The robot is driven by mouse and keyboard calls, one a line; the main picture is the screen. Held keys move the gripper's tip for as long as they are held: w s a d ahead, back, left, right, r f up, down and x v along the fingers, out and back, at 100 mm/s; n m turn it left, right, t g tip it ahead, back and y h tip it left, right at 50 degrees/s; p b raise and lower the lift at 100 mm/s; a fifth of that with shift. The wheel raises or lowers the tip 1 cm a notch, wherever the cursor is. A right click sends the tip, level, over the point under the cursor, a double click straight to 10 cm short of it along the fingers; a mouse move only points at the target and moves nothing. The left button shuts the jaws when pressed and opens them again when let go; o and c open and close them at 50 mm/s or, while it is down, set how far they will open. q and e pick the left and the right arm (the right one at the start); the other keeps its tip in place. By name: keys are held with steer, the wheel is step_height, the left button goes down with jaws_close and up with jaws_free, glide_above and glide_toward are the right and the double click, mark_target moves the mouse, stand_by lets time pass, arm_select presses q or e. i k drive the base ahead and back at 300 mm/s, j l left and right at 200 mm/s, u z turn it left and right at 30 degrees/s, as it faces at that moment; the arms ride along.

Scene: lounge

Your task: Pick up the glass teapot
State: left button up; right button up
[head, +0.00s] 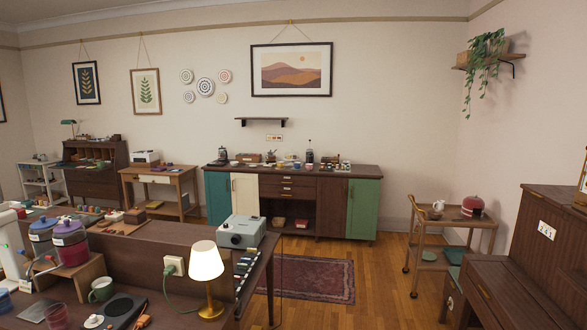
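A small pale, partly see-through pot (437,207) stands on the top shelf of the wooden trolley (452,218) at the right. It may be the glass teapot, but it is too small to be sure. A dark red pot with a dark lid (472,206) stands to its right on the same shelf. Two dark-topped glass vessels, one at the left (222,155) and one nearer the middle (309,156), stand on the long sideboard (300,171) at the back wall; their kind is unclear. Neither of my grippers shows in the head view.
A cluttered desk with a lit lamp (206,264), a grey device (241,231) and a green mug (101,290) fills the near left. A dark wooden cabinet (505,300) stands near right. Between them lie open floor (385,285) and a red rug (305,278).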

mark_target(270, 157)
steer(key=i+l+z, duration=0.25)
steer(key=i, duration=0.3)
steer(key=i+l, duration=0.15)
steer(key=i, duration=0.5)
steer(key=i+l, duration=0.1)
steer(key=i, duration=0.6)
steer(key=i+l+z, duration=0.1)
steer(key=i, duration=0.55)
steer(key=i+u, duration=0.1)
steer(key=i, duration=0.9)
steer(key=i+l, duration=0.15)
steer(key=i, duration=0.9)
steer(key=i+u, duration=0.2)
steer(key=i, duration=0.65)
steer(key=i+l+u, duration=0.2)
steer(key=i, duration=0.65)
steer(key=i+j+u, duration=0.15)
steer(key=u, duration=0.3)
steer(key=i+u, duration=0.65)
steer(key=u, duration=0.2)
steer(key=i+l+u, duration=0.15)
steer(key=u, duration=0.25)
steer(key=i+u, duration=0.5)
steer(key=i, duration=0.75)
steer(key=i+z, duration=0.7)
steer(key=z, duration=0.15)
steer(key=i+j+z, duration=0.25)
steer(key=z, duration=0.15)
steer(key=i+j+z, duration=0.3)
steer(key=z, duration=0.15)
